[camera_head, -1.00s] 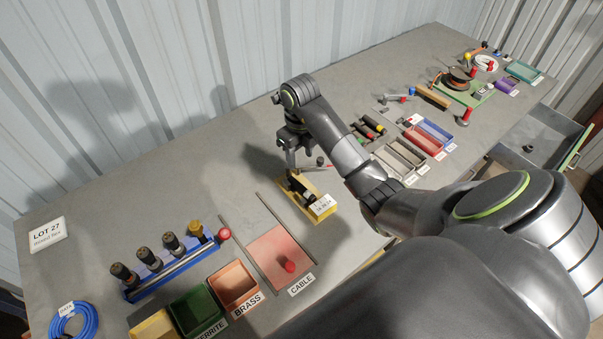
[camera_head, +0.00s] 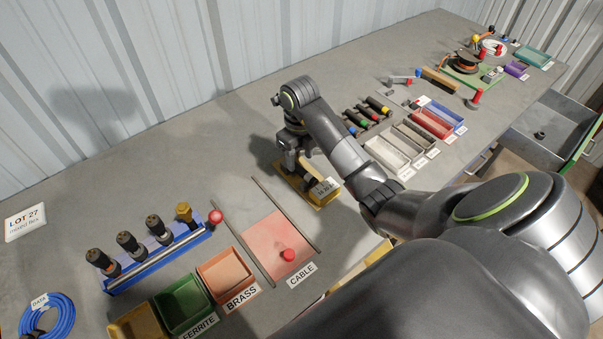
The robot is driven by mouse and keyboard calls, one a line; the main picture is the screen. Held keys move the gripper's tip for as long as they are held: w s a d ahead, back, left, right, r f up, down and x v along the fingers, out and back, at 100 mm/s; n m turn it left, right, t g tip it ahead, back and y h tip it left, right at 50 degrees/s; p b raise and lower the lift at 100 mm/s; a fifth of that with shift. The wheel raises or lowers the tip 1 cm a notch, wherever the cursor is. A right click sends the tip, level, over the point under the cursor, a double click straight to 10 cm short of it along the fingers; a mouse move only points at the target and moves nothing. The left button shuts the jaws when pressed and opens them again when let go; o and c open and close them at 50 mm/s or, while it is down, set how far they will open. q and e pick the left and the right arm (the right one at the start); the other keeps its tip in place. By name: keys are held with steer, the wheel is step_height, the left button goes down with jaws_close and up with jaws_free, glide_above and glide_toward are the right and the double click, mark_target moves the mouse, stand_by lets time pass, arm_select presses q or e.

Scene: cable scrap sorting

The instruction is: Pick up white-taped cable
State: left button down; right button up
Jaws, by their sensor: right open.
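My right gripper (camera_head: 296,170) is open, pointing down over a small yellow tray (camera_head: 322,204) near the middle of the bench. Its fingers are at the tray's back part, close to dark pieces in it. A pale label (camera_head: 327,187) with small print sits at the tray's front end. I cannot pick out a white-taped cable for sure; the gripper hides part of the tray. The red pad (camera_head: 270,238) marked CABLE, with a red knob on it, lies left of and in front of the tray. My left gripper is not in view.
A blue rack (camera_head: 160,259) with dark knobs and open bins, including a green bin (camera_head: 182,305) and a brass bin (camera_head: 226,277), stand at left. Several coloured-end pieces and a red bin (camera_head: 430,124) lie right of my arm.

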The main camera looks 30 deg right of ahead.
mark_target(301, 169)
steer(key=f+b, duration=0.1)
steer(key=f, duration=0.1)
steer(key=b, duration=0.1)
steer(key=shift+d+f+b, duration=0.25)
steer(key=shift+f+b, duration=0.05)
steer(key=shift+f, duration=0.4)
steer(key=shift+f+p, duration=0.4)
steer(key=shift+f, duration=0.4)
steer(key=c, duration=0.9)
jaws_close()
steer(key=shift+r, duration=0.15)
